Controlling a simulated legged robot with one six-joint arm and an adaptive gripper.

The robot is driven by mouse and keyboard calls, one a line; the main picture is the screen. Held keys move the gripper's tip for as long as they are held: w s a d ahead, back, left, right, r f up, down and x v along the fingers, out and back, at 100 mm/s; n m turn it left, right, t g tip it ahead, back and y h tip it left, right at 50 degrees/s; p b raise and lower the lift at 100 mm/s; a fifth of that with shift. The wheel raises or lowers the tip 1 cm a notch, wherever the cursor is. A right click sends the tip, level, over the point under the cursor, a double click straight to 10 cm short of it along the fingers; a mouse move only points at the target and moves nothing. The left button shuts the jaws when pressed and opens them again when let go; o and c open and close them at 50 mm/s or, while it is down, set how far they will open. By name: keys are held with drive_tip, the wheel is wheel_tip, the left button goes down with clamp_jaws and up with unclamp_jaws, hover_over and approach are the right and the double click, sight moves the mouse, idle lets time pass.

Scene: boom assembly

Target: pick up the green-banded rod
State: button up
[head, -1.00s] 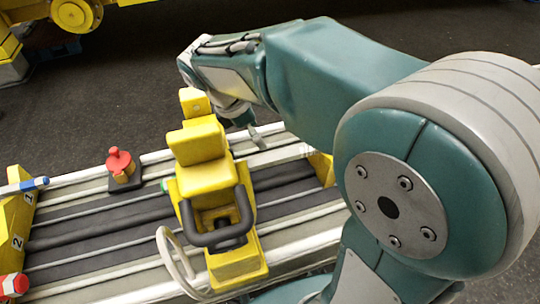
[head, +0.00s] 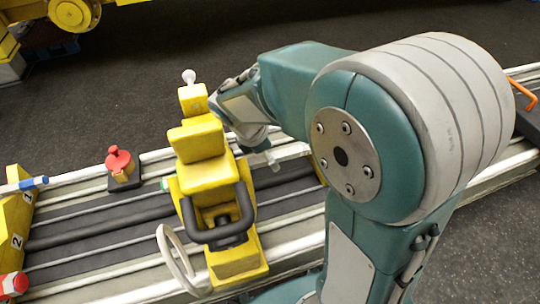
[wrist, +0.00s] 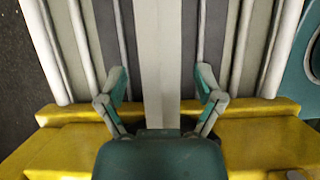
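A small green and pale piece (head: 165,184) shows at the left edge of the yellow seat unit in the head view. It may be an end of the green-banded rod; the seat unit would hide the rest. My gripper (head: 268,157) is to the right of the seat unit, above the slatted bed, partly hidden by my arm. In the wrist view my gripper (wrist: 162,85) has its two fingers wide apart, with nothing held. The wrist view shows no green band; the green patches there are on the finger pads.
The yellow seat unit (head: 208,190) with its dark handle stands on the slatted bed (head: 100,230). A red-topped piece (head: 122,165) stands left. Blue-banded (head: 30,184) and red-banded (head: 12,285) rods rest at the left yellow block. A yellow bar (wrist: 255,125) crosses under my gripper.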

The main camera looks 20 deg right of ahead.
clamp_jaws()
